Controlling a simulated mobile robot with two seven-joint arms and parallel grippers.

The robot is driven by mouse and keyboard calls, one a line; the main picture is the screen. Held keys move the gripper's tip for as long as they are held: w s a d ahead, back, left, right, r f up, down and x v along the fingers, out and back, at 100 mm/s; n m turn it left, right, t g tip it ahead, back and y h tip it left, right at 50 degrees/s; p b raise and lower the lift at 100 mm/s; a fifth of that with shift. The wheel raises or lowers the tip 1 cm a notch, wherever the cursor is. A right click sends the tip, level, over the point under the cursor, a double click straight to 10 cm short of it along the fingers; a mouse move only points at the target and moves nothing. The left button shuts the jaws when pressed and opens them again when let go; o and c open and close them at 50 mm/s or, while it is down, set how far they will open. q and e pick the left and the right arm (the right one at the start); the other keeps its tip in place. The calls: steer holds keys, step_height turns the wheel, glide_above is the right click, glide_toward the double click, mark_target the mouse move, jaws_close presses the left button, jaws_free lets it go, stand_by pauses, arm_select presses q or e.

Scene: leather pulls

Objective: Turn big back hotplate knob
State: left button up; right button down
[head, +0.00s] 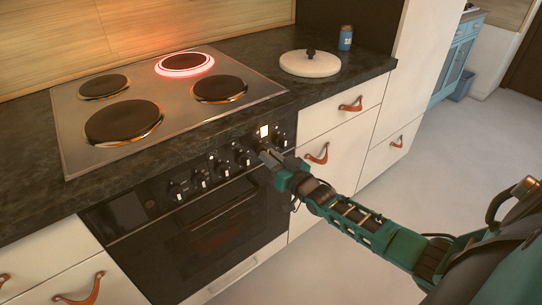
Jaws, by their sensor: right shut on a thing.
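The cooktop's back right hotplate (182,62) has a bright red glowing ring around it. The other hotplates, such as the large front left one (122,122), show no such ring. A row of dark knobs with pale marks, such as this knob (223,168), runs along the oven's front panel. My right gripper (267,157) is at the right part of this row, shut on a knob that its fingers mostly hide. How far that knob is turned cannot be seen. My left gripper is out of view.
White drawers with leather pulls (317,154) flank the oven.

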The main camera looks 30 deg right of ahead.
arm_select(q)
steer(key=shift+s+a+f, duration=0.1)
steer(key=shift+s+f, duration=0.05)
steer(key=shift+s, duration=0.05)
arm_select(e)
steer(key=shift+n, duration=1)
steer(key=c, duration=1.1)
jaws_free()
steer(key=shift+c, duration=0.2)
arm_select(q)
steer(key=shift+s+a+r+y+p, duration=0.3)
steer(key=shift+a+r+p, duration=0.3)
steer(key=shift+p, duration=0.65)
arm_select(e)
steer(key=s+d, duration=0.1)
steer(key=s, duration=1.2)
